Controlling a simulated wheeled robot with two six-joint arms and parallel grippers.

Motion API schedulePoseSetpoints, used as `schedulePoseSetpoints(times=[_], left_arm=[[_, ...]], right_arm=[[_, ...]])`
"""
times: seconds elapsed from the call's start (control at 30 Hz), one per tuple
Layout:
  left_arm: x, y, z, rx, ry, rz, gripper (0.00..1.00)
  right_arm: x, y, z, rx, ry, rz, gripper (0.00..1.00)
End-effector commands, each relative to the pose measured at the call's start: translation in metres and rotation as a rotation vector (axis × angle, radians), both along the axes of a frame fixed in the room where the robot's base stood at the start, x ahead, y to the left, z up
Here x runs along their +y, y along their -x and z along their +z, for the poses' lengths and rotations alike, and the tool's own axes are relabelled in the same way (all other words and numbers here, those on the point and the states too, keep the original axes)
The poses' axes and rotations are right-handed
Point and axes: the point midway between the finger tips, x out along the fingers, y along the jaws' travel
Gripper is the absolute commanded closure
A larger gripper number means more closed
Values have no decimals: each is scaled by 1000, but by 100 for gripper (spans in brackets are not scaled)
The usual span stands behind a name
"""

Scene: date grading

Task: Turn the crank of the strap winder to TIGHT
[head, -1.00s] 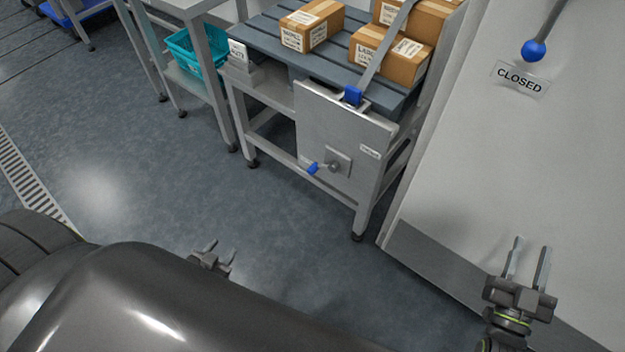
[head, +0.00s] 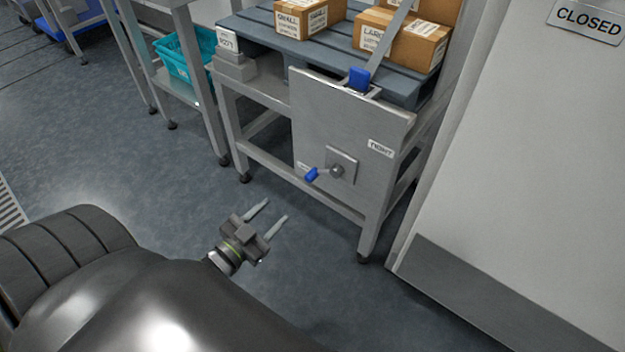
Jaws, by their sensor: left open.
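The strap winder is a grey metal plate (head: 320,115) on the front of a steel stand. Its crank has a hub (head: 337,171) and a blue handle (head: 311,174) that points left, beside a small label too small to read. A TIGHT label (head: 381,148) is at the plate's right. A grey strap (head: 390,38) runs from a blue piece (head: 359,78) at the plate's top over the boxes. My left gripper (head: 271,212) is open and empty, below and left of the crank, apart from it. My right gripper is not in view.
Cardboard boxes (head: 403,42) sit on a grey-blue pallet (head: 262,38) on the stand. A scale-like box (head: 234,66) and a teal basket (head: 182,62) are at left. A white panel with a CLOSED sign (head: 587,20) stands at right. The floor in front is clear.

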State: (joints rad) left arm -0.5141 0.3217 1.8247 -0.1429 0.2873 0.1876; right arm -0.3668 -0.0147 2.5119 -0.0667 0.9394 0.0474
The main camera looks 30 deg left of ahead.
Motion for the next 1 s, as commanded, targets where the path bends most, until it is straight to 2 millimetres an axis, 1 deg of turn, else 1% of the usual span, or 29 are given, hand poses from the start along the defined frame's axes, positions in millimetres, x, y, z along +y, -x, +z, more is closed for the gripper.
schedulePoseSetpoints(times=[0.03,0.17,0.4,0.6,0.7,0.8,1.0], left_arm=[[-1,-12,-1,-6,-1,-2,55],[-3,-40,-1,-5,-1,0,55],[-7,-87,1,-2,0,1,55],[-10,-122,1,-1,1,2,55],[-10,-134,0,0,1,1,55],[-11,-143,0,0,0,1,55],[-12,-149,0,1,1,1,55]], right_arm=[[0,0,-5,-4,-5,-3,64],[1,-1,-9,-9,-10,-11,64],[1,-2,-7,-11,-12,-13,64],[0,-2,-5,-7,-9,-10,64],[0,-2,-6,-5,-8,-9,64],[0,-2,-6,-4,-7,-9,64],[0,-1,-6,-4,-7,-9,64]])
